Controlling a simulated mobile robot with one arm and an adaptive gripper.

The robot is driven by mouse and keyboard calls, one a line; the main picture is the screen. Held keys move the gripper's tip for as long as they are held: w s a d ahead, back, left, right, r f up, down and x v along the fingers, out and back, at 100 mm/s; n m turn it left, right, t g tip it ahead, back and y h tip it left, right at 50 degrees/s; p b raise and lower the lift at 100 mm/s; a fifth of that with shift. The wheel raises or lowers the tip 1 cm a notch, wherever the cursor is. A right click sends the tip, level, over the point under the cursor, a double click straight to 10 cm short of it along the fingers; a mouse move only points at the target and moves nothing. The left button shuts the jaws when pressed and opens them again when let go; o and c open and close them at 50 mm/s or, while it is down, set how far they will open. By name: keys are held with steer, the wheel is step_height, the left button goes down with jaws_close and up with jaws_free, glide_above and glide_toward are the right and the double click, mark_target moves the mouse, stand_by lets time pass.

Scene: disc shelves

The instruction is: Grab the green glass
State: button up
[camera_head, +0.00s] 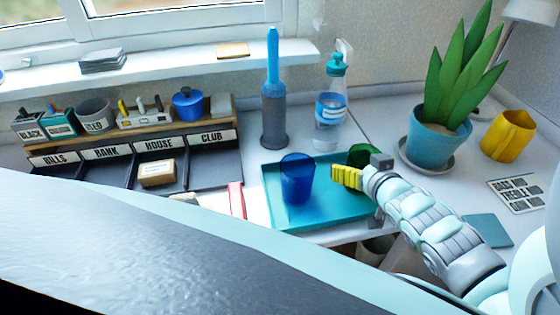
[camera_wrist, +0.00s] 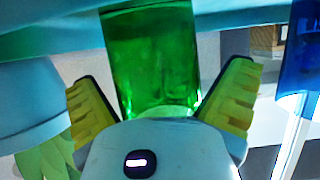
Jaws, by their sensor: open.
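The green glass (camera_wrist: 152,60) stands between the two yellow fingers of my gripper (camera_wrist: 160,105) in the wrist view. The fingers are spread, with a visible gap at the left finger and the right finger close to the glass. In the head view the green glass (camera_head: 364,154) is mostly hidden behind my gripper (camera_head: 346,177); only its dark green upper part shows. It is at the right back part of the teal tray (camera_head: 270,207). A blue glass (camera_head: 297,180) stands upright on the tray to the left of my gripper.
A potted plant (camera_head: 436,140) and a yellow mug (camera_head: 508,136) are to the right. Labelled compartments (camera_head: 107,165) are to the left.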

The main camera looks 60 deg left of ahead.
steer(key=shift+s+d, duration=0.1)
steer(key=shift+d, duration=0.05)
steer(key=shift+c, duration=0.7)
steer(key=shift+d, duration=0.1)
steer(key=c, duration=1.1)
steer(key=shift+c, duration=0.2)
